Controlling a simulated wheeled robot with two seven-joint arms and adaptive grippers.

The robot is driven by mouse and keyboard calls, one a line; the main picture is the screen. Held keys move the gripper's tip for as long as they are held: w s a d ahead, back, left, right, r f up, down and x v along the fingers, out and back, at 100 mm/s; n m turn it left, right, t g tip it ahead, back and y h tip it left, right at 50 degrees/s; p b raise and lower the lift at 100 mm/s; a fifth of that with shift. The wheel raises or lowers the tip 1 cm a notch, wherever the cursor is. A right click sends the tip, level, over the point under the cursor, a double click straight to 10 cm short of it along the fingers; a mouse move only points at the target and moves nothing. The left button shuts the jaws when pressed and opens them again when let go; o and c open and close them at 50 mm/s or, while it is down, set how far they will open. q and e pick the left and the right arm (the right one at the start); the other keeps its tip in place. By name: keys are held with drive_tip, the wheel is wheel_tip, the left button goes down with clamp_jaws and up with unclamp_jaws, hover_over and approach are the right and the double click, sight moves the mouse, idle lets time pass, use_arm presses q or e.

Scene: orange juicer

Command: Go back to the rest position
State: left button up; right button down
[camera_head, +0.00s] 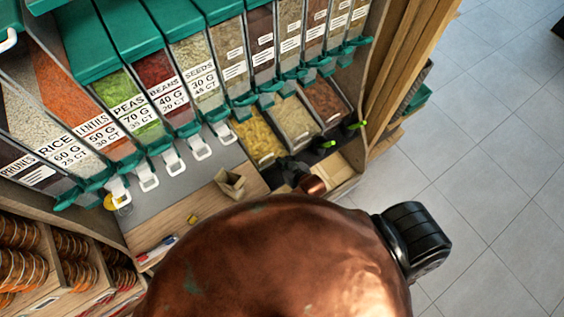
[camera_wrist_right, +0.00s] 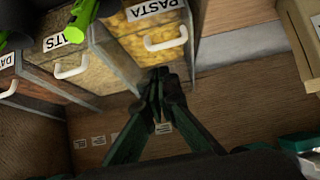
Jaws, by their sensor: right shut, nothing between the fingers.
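My right gripper (camera_head: 284,163) is in the middle of the head view, small and dark, in front of the open bins. In the right wrist view the fingers of the right gripper (camera_wrist_right: 160,82) meet at the tips, with nothing between them. They are over a brown wooden surface (camera_wrist_right: 210,110), in front of a bin labelled PASTA (camera_wrist_right: 135,35). I cannot tell from the view whether they touch the bin. My left gripper does not show in either view.
Dispensers with green lids, such as the beans one (camera_head: 160,88), line the back. A small open cardboard box (camera_head: 231,184) stands left of my right gripper. Green-tipped handles (camera_head: 357,126) lie to its right.

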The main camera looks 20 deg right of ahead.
drive_tip(key=shift+v, duration=0.8)
drive_tip(key=s+d+f+g+b, duration=0.1)
drive_tip(key=s+d+f+g, duration=0.1)
drive_tip(key=s+f, duration=0.6)
drive_tip(key=s+d+f+g+h+b, duration=0.15)
drive_tip(key=s+f, duration=0.25)
drive_tip(key=f, duration=0.9)
drive_tip(key=s+d+f+g+y+b, duration=0.1)
drive_tip(key=s+d+f+g+b, duration=0.1)
drive_tip(key=s+f, duration=0.6)
drive_tip(key=s+d+f+g+b, duration=0.1)
drive_tip(key=s+d+f+g, duration=0.1)
drive_tip(key=s+f, duration=0.6)
drive_tip(key=s+d+f+g+h+b, duration=0.1)
drive_tip(key=s+d+f+g, duration=0.1)
drive_tip(key=s+d+f, duration=0.3)
drive_tip(key=s+f, duration=0.4)
drive_tip(key=s, duration=0.6)
drive_tip(key=shift+s+m+b, duration=0.2)
drive_tip(key=shift+m+b, duration=0.1)
drive_tip(key=shift+h, duration=0.25)
